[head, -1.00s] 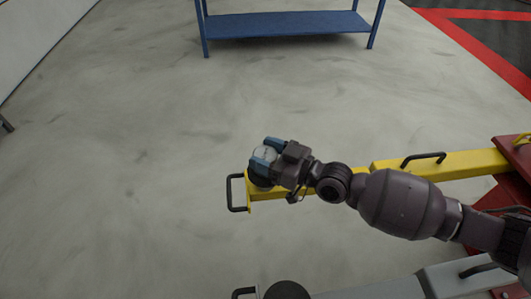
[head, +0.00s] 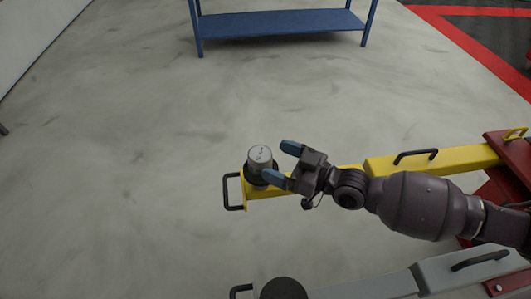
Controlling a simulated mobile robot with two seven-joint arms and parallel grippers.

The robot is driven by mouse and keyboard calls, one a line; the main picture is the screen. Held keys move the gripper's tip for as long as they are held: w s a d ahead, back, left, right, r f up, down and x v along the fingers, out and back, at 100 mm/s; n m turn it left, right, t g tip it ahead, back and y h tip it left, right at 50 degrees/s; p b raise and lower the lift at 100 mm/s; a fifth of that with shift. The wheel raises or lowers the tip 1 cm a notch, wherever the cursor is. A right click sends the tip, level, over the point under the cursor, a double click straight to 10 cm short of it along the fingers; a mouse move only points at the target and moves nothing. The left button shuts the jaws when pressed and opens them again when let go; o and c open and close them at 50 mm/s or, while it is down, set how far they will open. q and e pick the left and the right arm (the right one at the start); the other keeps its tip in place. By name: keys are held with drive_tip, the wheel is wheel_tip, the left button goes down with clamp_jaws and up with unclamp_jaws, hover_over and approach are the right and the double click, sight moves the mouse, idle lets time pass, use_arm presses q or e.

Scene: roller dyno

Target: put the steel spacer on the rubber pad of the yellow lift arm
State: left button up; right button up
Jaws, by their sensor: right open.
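The steel spacer (head: 260,157), a short grey cylinder, stands upright on the black rubber pad (head: 255,181) at the free end of the yellow lift arm (head: 393,166). My right gripper (head: 283,164) is open just to the right of the spacer, its blue fingertips apart. The lower fingertip overlaps the pad's edge in the picture; I cannot tell whether it touches. My left gripper is not in view.
A grey lift arm (head: 400,283) with its own black pad (head: 284,289) lies at the bottom. A red lift post part (head: 510,160) is at the right. A blue table (head: 282,24) stands at the back. Open grey floor fills the left.

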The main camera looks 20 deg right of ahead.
drive_tip(key=v, duration=0.7)
drive_tip(key=shift+p, duration=0.45)
drive_tip(key=shift+a, duration=0.1)
